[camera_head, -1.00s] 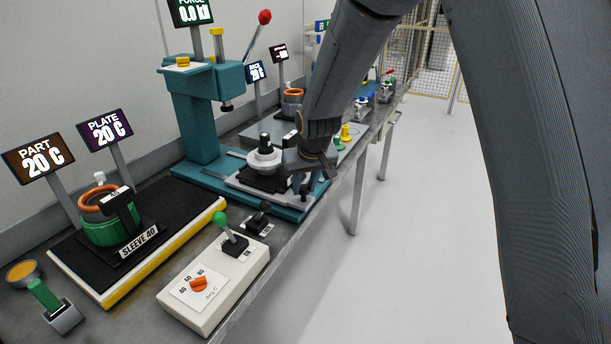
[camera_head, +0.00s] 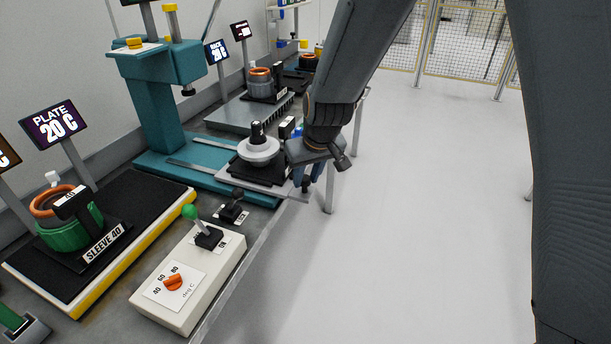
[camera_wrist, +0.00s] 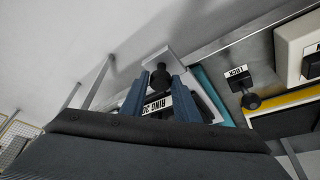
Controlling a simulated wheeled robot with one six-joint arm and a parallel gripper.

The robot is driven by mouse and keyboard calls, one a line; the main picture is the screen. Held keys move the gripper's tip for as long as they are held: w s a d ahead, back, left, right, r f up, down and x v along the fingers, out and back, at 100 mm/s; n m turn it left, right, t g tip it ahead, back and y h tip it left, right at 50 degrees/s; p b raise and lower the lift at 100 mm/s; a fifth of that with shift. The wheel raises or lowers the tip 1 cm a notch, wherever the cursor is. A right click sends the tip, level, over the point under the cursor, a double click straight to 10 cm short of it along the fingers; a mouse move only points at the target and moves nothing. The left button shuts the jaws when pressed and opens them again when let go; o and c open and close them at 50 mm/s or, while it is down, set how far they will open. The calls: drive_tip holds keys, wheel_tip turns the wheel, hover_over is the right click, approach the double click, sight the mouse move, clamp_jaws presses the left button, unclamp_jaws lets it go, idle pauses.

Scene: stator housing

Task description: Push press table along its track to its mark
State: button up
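The press table (camera_head: 226,177) is a grey sliding plate with a black pad. It carries a pale round part with a dark post (camera_head: 258,146) and sits on the teal press base (camera_head: 153,163), its front end past the base's edge. A dark knob (camera_head: 306,185) stands at its front end. My gripper (camera_head: 305,178) is at this knob. In the wrist view the knob (camera_wrist: 160,76) is between the two blue fingertips, which appear shut on it; the contact is partly hidden. A RING label (camera_wrist: 157,104) shows between the fingers. The mark cannot be made out.
A white control box (camera_head: 190,285) with a green-topped lever stands at the front, beside a small black LOCK lever (camera_head: 232,208). A black plate with the green SLEEVE 40 fixture (camera_head: 70,232) is at left. The teal press column (camera_head: 158,120) rises behind. The floor at right is clear.

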drive_tip(key=o, duration=0.3)
drive_tip(key=shift+d, duration=0.3)
drive_tip(key=shift+a, duration=0.15)
drive_tip(key=shift+r, duration=0.1)
drive_tip(key=shift+r, duration=0.3)
drive_tip(key=b+v, duration=0.1)
drive_tip(key=v, duration=0.6)
drive_tip(key=shift+s, duration=0.15)
drive_tip(key=s+d+f+m+g, duration=0.1)
drive_tip(key=s+d+f, duration=0.1)
drive_tip(key=s+d, duration=0.4)
drive_tip(key=s+d+f+m+g+h, duration=0.1)
drive_tip(key=s+d+m, duration=0.1)
drive_tip(key=s+d, duration=0.4)
drive_tip(key=s+d+f+m+g+h, duration=0.1)
drive_tip(key=s+d+f+m, duration=0.1)
drive_tip(key=s+d, duration=0.3)
drive_tip(key=shift+s+d+f, duration=0.15)
drive_tip(key=shift+d, duration=0.5)
drive_tip(key=shift+s+d+f, duration=0.1)
drive_tip(key=shift+d, duration=0.55)
drive_tip(key=shift+s+d+f, duration=0.15)
drive_tip(key=shift+d, duration=0.5)
